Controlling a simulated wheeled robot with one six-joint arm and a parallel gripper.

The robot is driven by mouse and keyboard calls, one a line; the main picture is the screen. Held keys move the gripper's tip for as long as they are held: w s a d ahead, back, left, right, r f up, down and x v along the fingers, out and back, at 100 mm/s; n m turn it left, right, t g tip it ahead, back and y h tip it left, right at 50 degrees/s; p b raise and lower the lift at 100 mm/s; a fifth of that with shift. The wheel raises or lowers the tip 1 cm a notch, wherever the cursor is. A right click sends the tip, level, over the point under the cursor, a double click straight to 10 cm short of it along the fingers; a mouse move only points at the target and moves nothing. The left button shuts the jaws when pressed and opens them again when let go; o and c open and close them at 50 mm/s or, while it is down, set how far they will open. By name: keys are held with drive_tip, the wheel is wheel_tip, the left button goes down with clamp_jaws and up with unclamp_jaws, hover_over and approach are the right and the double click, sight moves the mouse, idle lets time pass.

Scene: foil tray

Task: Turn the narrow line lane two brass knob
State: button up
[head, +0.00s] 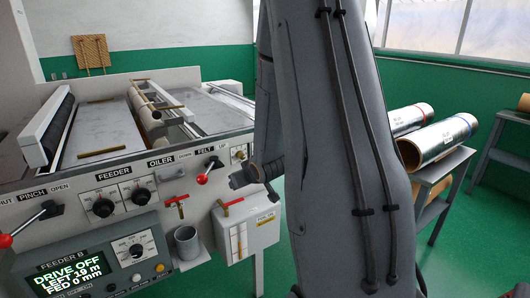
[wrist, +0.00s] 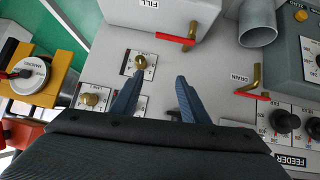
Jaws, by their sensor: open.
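In the wrist view a brass knob (wrist: 140,62) stands on a small white label plate on the grey panel. A second brass knob (wrist: 92,100) sits on another plate to its lower left. The plate lettering is too small to tell which is lane two. My gripper (wrist: 160,76) is open and empty, with its two blue fingers apart. The left fingertip reaches just below the first knob in the picture; contact cannot be told. A further plate lies partly behind the left finger. In the head view a brass knob (head: 240,155) shows at the panel's right end, beside my arm.
A white fill box (wrist: 165,15), a red-handled drain valve (wrist: 253,92) and a grey cup (wrist: 257,25) stick out near the gripper. A yellow bracket with a round dial (wrist: 30,75) is at the left. A red-knobbed lever (head: 208,170) stands left of my arm.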

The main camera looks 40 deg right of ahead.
drive_tip(key=d+r+t+p, duration=0.1)
drive_tip(key=d+r+t, duration=0.2)
drive_tip(key=d+t, duration=0.85)
drive_tip(key=w+d+g+p, duration=0.2)
drive_tip(key=w+d+g, duration=0.1)
drive_tip(key=w, duration=0.4)
drive_tip(key=shift+d+r, duration=0.2)
drive_tip(key=shift+d, duration=0.1)
drive_tip(key=shift+g, duration=0.25)
clamp_jaws()
